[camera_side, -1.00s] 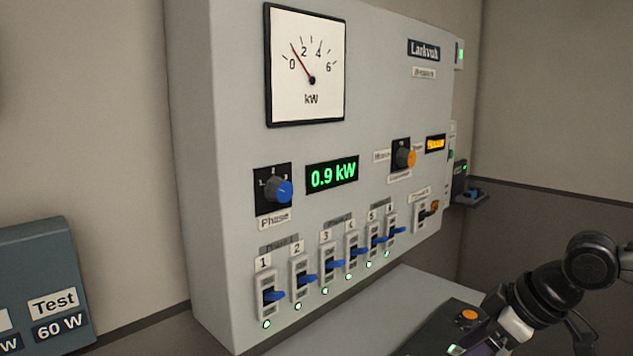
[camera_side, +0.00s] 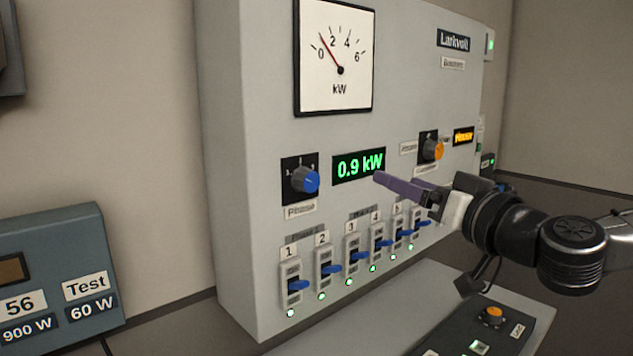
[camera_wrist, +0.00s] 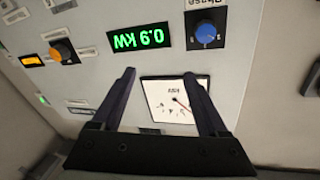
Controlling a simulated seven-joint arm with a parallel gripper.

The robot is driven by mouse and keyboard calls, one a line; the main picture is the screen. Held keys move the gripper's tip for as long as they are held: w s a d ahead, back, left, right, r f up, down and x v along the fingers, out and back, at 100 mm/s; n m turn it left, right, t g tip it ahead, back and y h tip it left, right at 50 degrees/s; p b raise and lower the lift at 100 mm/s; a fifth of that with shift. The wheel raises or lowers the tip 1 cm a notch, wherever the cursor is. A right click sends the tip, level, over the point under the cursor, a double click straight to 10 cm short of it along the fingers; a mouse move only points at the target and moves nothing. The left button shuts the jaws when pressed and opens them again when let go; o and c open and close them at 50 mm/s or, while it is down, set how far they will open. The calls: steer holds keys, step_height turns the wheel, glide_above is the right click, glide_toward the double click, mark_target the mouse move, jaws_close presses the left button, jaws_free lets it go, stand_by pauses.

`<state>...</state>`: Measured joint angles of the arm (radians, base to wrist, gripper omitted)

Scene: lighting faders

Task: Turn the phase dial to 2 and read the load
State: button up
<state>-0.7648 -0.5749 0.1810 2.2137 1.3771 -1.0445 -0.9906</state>
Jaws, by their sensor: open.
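The phase dial (camera_side: 305,181) is a blue-capped knob on a black plate on the grey panel, above a "Phase" label. Its pointer direction is too small to tell. It also shows in the wrist view (camera_wrist: 206,34), upside down. The green load display (camera_side: 359,166) reads 0.9 kW and shows upside down in the wrist view (camera_wrist: 139,39). The needle of the kW meter (camera_side: 335,56) stands between 0 and 2. My gripper (camera_side: 379,179) is open and empty, in front of the panel, right of the dial and near the display's lower right edge. Its fingers (camera_wrist: 159,75) are apart in the wrist view.
Several blue-handled breakers (camera_side: 330,268) line the panel below the dial. An orange knob (camera_side: 432,149) and an amber display (camera_side: 463,137) sit at the right. A control box (camera_side: 492,317) lies on the ledge below. A blue-grey unit (camera_side: 60,270) is at the left.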

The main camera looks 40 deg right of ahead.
mark_target(312, 180)
steer(key=a+f+n+y, duration=0.1)
steer(key=a+n+y, duration=0.15)
steer(key=a, duration=0.45)
steer(key=shift+y, duration=0.35)
steer(key=w, duration=0.4)
steer(key=w+d, duration=0.1)
steer(key=w, duration=0.8)
steer(key=shift+d+f, duration=0.15)
steer(key=shift+d, duration=0.05)
jaws_close()
